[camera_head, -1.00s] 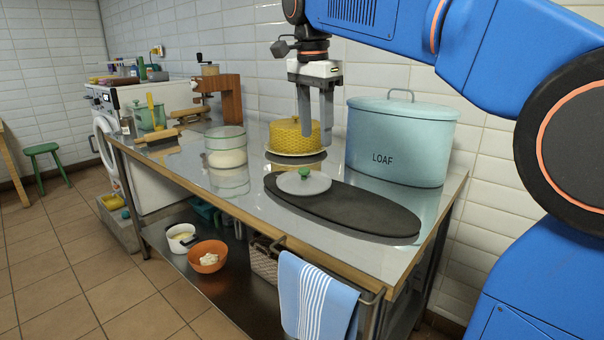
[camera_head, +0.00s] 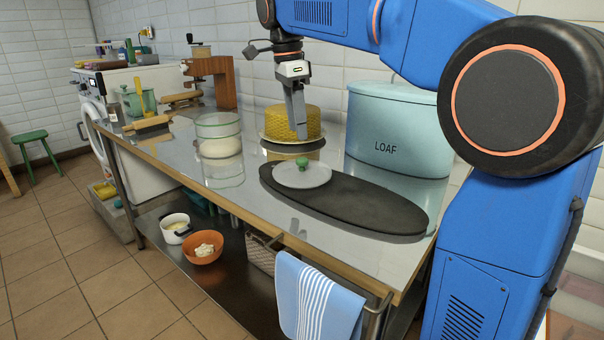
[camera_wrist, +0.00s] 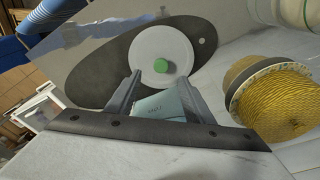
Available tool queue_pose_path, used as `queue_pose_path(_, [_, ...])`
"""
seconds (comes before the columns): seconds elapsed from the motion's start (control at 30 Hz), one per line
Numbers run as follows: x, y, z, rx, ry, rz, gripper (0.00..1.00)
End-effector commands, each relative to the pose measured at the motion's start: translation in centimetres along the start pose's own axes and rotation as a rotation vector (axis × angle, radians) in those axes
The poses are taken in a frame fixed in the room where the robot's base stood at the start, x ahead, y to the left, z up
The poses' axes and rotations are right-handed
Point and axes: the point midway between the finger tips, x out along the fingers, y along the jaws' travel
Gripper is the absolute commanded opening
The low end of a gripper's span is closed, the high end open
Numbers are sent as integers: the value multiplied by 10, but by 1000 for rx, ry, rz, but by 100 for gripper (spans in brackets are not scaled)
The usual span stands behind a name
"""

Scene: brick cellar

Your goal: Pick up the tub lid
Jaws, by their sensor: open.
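The tub lid (camera_head: 318,176) is a pale grey disc with a green knob (camera_head: 303,162). It lies flat, knob up, on the left part of a dark oval board (camera_head: 375,205). My gripper (camera_head: 296,132) is open and empty in the air above the table, behind the lid in the head view, near the yellow honeycomb-patterned item (camera_head: 307,120). In the wrist view the lid (camera_wrist: 150,45) lies beyond the fingertips (camera_wrist: 160,78), with its knob (camera_wrist: 161,66) roughly centred between them.
A large light blue LOAF bin (camera_head: 400,150) stands behind the board. A glass tub (camera_head: 220,148) with white contents stands left of the lid. A striped towel (camera_head: 315,300) hangs at the front.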

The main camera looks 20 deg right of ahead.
Motion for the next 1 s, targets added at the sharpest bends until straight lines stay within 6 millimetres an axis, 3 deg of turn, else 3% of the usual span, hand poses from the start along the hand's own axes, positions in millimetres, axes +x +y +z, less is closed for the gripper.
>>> queue_pose_path(0.13, [24,0,0,0,0,2,48])
queue_pose_path(0.47, [46,-1,0,-1,0,2,48])
queue_pose_path(0.7, [78,-2,-1,-1,0,2,48])
queue_pose_path(1.0, [89,-3,-1,-1,0,0,48])
